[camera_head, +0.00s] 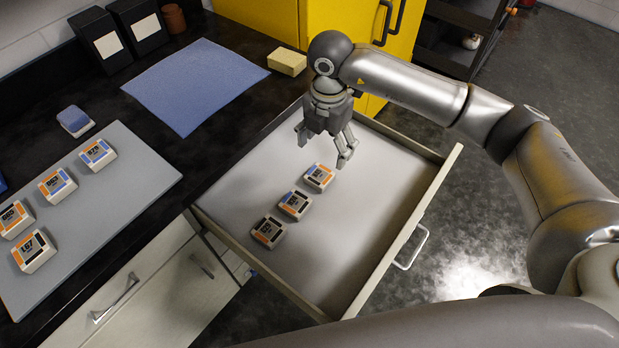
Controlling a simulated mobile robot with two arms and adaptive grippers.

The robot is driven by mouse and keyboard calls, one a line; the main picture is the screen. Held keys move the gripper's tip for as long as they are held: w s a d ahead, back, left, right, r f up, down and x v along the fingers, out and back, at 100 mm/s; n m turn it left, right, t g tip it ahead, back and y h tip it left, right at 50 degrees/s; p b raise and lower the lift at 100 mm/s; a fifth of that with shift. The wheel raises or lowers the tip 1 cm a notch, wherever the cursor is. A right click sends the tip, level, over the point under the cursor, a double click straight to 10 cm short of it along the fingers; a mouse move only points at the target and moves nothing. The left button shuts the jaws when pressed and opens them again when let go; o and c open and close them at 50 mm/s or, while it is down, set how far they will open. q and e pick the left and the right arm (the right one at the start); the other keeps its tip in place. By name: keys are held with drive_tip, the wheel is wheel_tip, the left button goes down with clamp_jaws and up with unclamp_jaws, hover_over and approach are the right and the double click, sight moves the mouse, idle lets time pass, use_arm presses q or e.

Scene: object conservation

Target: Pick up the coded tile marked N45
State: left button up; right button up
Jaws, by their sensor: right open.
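Three coded tiles lie in a row in the open drawer (375,180): a far tile (319,178), a middle tile (294,205) and a near tile (268,232). They are white with orange, dark and blue label patches. Several more tiles, such as one at the far end (97,154) and one at the near end (34,252), lie on the grey board (120,195). The codes are too small to read surely, so I cannot tell which tile is N45. My right gripper (325,150) is open and empty, pointing down above the far drawer tile. My left gripper is not in view.
A blue cloth (195,85) lies on the dark counter. A yellow sponge (287,61) is near the counter's edge, by a yellow cabinet (340,25). Black boxes (95,40) stand at the back. The drawer's walls surround its tiles; its right part is clear.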

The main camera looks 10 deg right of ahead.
drive_tip(key=w+f, duration=0.1)
drive_tip(key=f, duration=0.1)
hover_over(320, 175)
drive_tip(key=f, duration=0.4)
drive_tip(key=shift+s+f, duration=0.1)
drive_tip(key=shift+s, duration=0.2)
drive_tip(key=shift+w+f, duration=0.15)
drive_tip(key=shift+f, duration=0.4)
drive_tip(key=f, duration=0.2)
drive_tip(key=f+p, duration=0.1)
drive_tip(key=f, duration=0.2)
drive_tip(key=shift+w, duration=0.2)
drive_tip(key=shift+r, duration=0.1)
drive_tip(key=c, duration=1.1)
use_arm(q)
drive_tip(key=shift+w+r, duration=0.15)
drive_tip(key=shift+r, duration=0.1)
use_arm(e)
drive_tip(key=shift+c, duration=0.5)
drive_tip(key=shift+r, duration=0.15)
